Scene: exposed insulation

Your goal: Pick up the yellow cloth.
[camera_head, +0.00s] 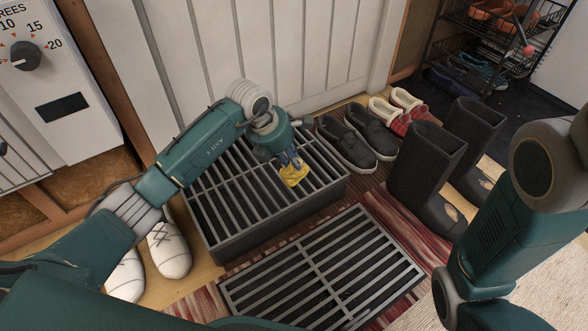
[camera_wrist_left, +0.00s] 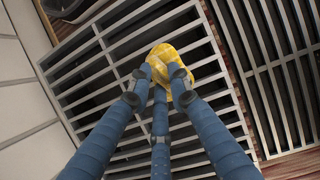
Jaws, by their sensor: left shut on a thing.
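The yellow cloth (camera_head: 294,175) is a small crumpled piece over the right part of the raised dark slatted rack. My left gripper (camera_head: 290,163) comes down onto it from above and is shut on it. In the left wrist view the blue fingers (camera_wrist_left: 158,80) meet at the cloth (camera_wrist_left: 162,62), and part of it sticks out beyond their tips. I cannot tell whether the cloth touches the slats. My right arm shows at the right edge, but its gripper is out of view.
The slatted rack (camera_head: 228,243) stands against the white door (camera_head: 240,50). A flat grate (camera_head: 320,270) lies in front on a striped red rug. Black shoes (camera_head: 346,142), dark boots (camera_head: 427,165) and white shoes (camera_head: 170,250) stand around. A wire shelf (camera_head: 500,45) is at the back right.

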